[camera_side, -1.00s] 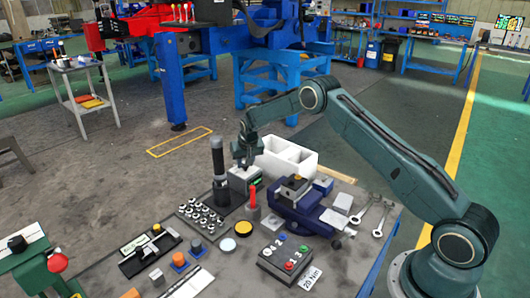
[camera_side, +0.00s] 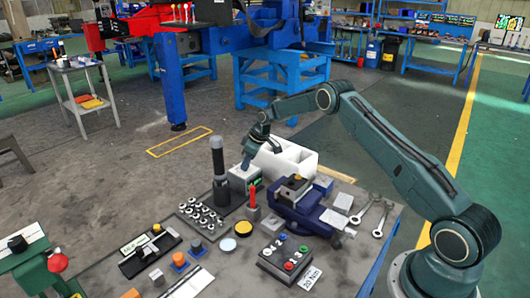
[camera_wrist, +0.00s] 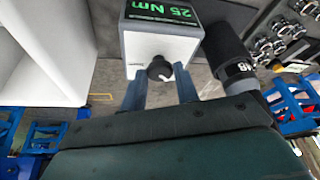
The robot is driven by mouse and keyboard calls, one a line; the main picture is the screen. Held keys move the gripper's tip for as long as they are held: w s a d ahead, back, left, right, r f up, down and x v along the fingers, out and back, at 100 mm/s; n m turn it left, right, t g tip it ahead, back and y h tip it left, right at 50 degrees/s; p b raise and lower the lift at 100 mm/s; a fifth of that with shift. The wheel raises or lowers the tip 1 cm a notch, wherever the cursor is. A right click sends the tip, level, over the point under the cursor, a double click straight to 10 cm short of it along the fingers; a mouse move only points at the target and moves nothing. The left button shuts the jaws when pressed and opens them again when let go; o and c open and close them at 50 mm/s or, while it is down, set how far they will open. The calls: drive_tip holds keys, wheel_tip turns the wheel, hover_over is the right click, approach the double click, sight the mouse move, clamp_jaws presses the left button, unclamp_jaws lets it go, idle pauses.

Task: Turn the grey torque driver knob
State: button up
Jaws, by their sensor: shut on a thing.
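The torque driver is a pale grey box (camera_wrist: 160,43) with a green "25 Nm" readout in the wrist view; it also stands near the back of the bench in the side view (camera_side: 238,181). Its small dark grey knob (camera_wrist: 159,69), with a pale pointer mark, is on the face towards my wrist. My gripper (camera_wrist: 160,76) has one finger on each side of the knob and is shut on it. The exact contact is hard to see. In the side view my gripper (camera_side: 246,165) is at the top of the box and hides the knob.
A black cylindrical tool (camera_side: 218,165) stands close left of the box, and a white divided bin (camera_side: 283,160) is close behind right. A blue vise (camera_side: 300,205), a tray of sockets (camera_side: 199,218) and a red-handled tool (camera_side: 252,200) crowd the bench.

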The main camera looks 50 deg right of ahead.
drive_tip(key=shift+w+d+n+g+y, duration=0.1)
drive_tip(key=shift+n+g+y, duration=0.2)
drive_tip(key=shift+n, duration=0.8)
drive_tip(key=shift+w+d+n+g+y, duration=0.1)
drive_tip(key=shift+n+y, duration=0.3)
drive_tip(key=shift+n, duration=0.7)
drive_tip(key=o, duration=1)
drive_tip(key=shift+c, duration=0.2)
drive_tip(key=shift+s, duration=0.1)
drive_tip(key=v, duration=1.3)
drive_tip(key=shift+r, duration=0.45)
